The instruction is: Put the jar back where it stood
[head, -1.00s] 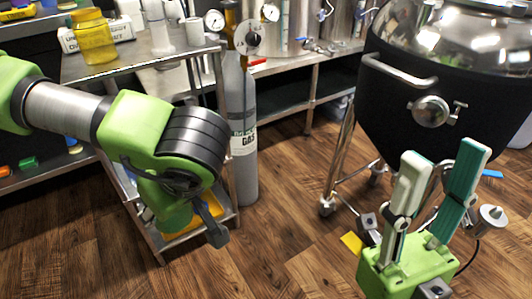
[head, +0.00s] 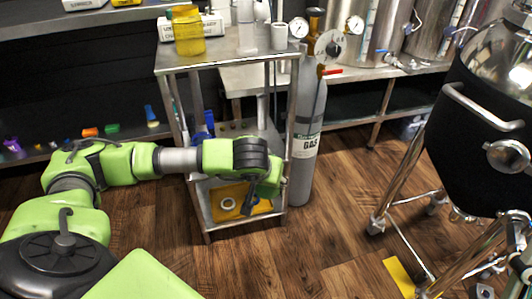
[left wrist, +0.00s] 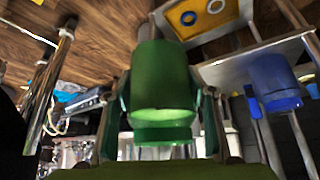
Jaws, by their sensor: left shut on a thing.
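A green jar (left wrist: 160,75) fills the middle of the left wrist view, between the two fingers of my left gripper (left wrist: 163,112), which is shut on it. In the head view my left arm reaches from the left to the front of the steel cart (head: 225,58). There the wrist hides the fingers, and the green jar cannot be seen. A blue jar (left wrist: 273,80) stands at the right of the left wrist view, apart from the green one; it shows on the cart's middle level in the head view (head: 205,124). My right gripper is out of view.
A yellow jar (head: 188,32) stands on the cart's top. An orange tray (head: 232,190) with ring-shaped parts lies on its bottom shelf. A grey gas cylinder (head: 306,145) stands close right of the cart. A wheeled black vessel (head: 470,130) is farther right.

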